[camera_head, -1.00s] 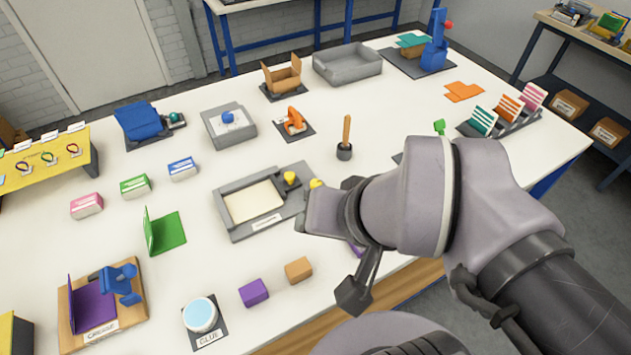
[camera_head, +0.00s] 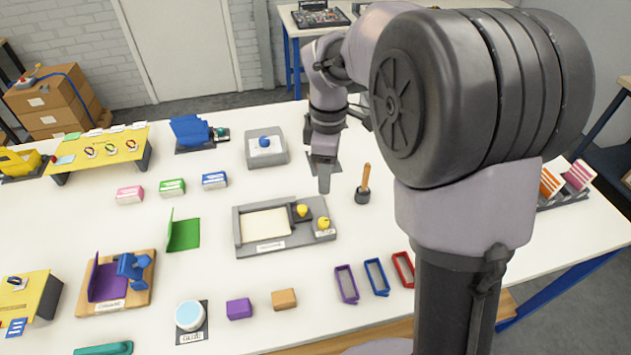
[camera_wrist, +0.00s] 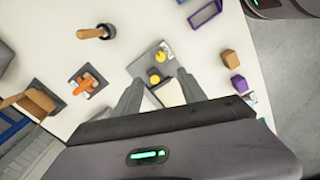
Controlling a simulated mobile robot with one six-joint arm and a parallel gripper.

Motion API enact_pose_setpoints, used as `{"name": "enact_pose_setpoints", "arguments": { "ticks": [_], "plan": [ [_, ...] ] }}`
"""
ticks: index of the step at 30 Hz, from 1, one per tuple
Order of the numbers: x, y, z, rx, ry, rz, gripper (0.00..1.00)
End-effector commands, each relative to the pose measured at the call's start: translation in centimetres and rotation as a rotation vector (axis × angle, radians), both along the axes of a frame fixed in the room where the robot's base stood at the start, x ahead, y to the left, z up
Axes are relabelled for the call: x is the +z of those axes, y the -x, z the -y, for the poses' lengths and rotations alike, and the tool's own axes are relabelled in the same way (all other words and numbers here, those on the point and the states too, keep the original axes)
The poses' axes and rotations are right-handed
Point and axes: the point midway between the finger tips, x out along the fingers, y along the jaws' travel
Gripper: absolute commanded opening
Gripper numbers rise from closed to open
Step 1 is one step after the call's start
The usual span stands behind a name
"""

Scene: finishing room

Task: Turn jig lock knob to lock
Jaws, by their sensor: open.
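The grey jig frame (camera_head: 243,231) lies flat on the white table around a cream panel (camera_head: 265,224). Two yellow knobs stand on its right part: a rear one (camera_head: 302,210) and a front one (camera_head: 323,223). I cannot tell their lock position. The jig's front label is too small to read. My gripper (camera_head: 323,187) points down just behind the jig, above and apart from it. In the wrist view its two fingers (camera_wrist: 160,77) are spread and empty. The rear knob (camera_wrist: 154,79) appears between them, and the front knob (camera_wrist: 160,56) appears just beyond.
A wooden-handled tool in a dark holder (camera_head: 362,196) stands right of the gripper. A grey box with a blue knob (camera_head: 279,155) is behind left. Coloured loops (camera_head: 346,284) and an orange-brown block (camera_head: 284,299) lie in front. An orange part (camera_wrist: 86,83) shows in the wrist view.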

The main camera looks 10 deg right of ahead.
Motion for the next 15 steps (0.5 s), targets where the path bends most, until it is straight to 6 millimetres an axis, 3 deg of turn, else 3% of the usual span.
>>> {"name": "enact_pose_setpoints", "arguments": {
  "ticks": [9,15],
  "plan": [
    [-10.1,0.2,0.0,-0.003,-0.001,-0.003,0.49],
    [-14.7,0.1,0.0,-0.004,-0.001,-0.002,0.49]
  ]
}}
